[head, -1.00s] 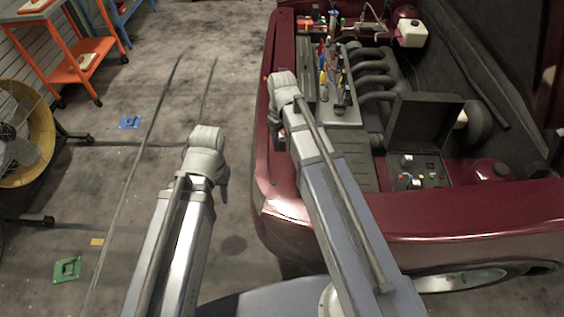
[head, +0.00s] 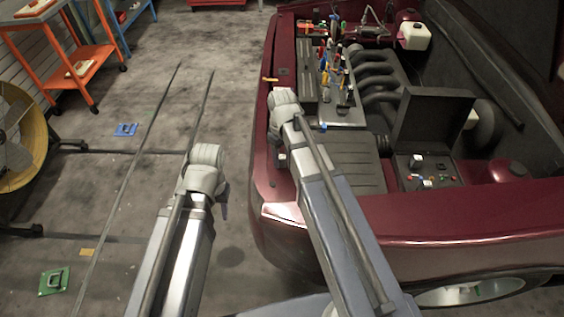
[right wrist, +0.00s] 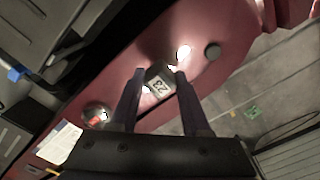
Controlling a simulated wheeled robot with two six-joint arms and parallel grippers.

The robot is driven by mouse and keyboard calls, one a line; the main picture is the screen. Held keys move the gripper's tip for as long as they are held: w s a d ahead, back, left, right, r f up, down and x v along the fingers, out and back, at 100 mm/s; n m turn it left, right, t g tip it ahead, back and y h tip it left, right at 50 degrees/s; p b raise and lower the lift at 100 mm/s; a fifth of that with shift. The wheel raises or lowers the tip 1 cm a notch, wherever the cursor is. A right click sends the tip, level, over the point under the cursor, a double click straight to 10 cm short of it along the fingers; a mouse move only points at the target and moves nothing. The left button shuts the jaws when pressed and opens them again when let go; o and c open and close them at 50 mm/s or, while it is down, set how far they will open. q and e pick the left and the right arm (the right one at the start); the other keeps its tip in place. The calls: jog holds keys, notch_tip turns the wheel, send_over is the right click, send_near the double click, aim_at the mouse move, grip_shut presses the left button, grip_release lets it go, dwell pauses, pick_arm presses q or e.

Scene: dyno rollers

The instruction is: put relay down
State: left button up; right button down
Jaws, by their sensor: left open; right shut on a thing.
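The relay is a small dark block with a pale label reading 23 (right wrist: 158,83), seen in the right wrist view. My right gripper (right wrist: 159,76) is shut on it, with a purple finger on each side. It is over the car's red front body; I cannot tell whether the relay touches it. In the head view the right gripper is mostly hidden by my wrist, at the car's left edge. My left gripper (head: 224,201) is open over the floor left of the car, largely hidden by its own arm.
The red car (head: 430,232) has an open engine bay. In it are a panel of colored parts (head: 342,100), an open black case (head: 428,165) with buttons, and a flat ribbed dark cover (head: 345,162). An orange cart (head: 70,48) and yellow fan (head: 35,140) stand left. Floor between is mostly clear.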

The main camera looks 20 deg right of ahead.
aim_at(282, 157)
jog(key=shift+f, duration=0.15)
jog(key=shift+c, duration=1.8)
grip_release()
notch_tip(282, 157, up, 12)
jog(key=p, duration=1.2)
jog(key=s+a+m+h, duration=0.1)
jog(key=s+a+m, duration=0.1)
jog(key=s+a, duration=0.8)
jog(key=s, duration=0.4)
jog(key=shift+s+a+r, duration=0.2)
jog(key=shift+a, duration=0.05)
